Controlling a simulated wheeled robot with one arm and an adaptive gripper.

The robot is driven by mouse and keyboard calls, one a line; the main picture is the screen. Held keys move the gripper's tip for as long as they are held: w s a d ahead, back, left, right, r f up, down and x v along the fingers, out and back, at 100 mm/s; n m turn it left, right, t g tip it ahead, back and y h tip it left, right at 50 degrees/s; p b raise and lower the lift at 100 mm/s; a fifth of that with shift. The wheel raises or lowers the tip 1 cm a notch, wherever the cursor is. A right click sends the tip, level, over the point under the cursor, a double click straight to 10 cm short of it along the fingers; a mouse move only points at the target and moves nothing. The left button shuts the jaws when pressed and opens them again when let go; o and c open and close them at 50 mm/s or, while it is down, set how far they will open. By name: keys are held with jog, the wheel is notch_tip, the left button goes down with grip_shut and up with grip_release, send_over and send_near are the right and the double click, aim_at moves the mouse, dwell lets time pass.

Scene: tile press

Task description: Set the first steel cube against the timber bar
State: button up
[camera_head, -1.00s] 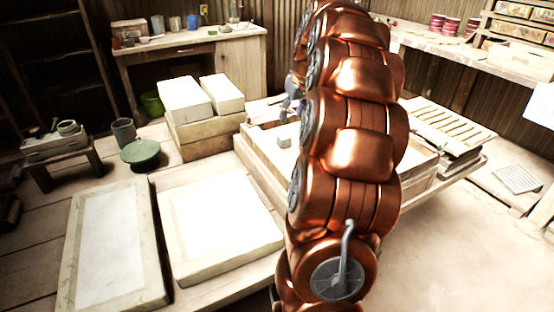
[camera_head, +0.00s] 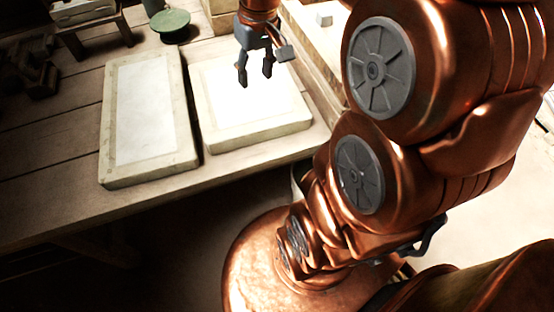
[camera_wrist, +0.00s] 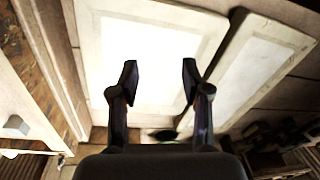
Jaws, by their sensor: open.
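A small grey cube (camera_head: 324,19) sits on a pale surface inside a wood-edged tray (camera_head: 310,55) at the top of the head view. It also shows at the left edge of the wrist view (camera_wrist: 15,125). My gripper (camera_head: 255,80) points down over the right-hand pale slab, left of the cube and well apart from it. In the wrist view its two fingers (camera_wrist: 160,80) are spread with nothing between them. I cannot pick out the timber bar for certain; my arm and the frame edge hide part of the tray.
Two framed pale slabs lie side by side on the plank table, a left one (camera_head: 150,115) and a right one (camera_head: 225,135). A green round lid (camera_head: 171,24) lies behind them. A small stand (camera_head: 85,14) is at the back left. The table's front edge is bare.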

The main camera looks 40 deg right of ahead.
jog(key=s+a+f+g, duration=0.1)
jog(key=s+a+f, duration=0.2)
jog(key=s, duration=0.6)
jog(key=s+a+f+g, duration=0.2)
jog(key=s+a, duration=0.4)
jog(key=s, duration=0.4)
jog(key=shift+f+n+h, duration=0.4)
jog(key=shift+f, duration=0.35)
jog(key=shift+a, duration=0.1)
